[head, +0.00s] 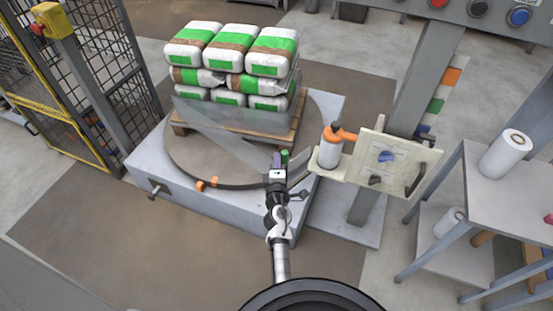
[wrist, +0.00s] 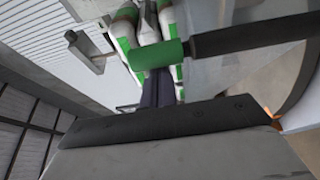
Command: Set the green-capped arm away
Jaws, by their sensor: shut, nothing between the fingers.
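In the head view only a small green part (head: 284,155) shows clearly, at the front right of the round turntable. My gripper (head: 277,158) is beside that green part. In the wrist view my fingers (wrist: 157,92) are together and empty, their tips close to the green cylinder. I cannot tell whether they touch it.
Stacked green-and-white bags (head: 232,80) stand on a pallet (head: 285,138) on the turntable (head: 180,165). A white roll with an orange top (head: 331,148) and a cream panel (head: 385,165) stand to the right. A mesh fence (head: 105,75) is left; grey shelving (head: 500,205) is far right.

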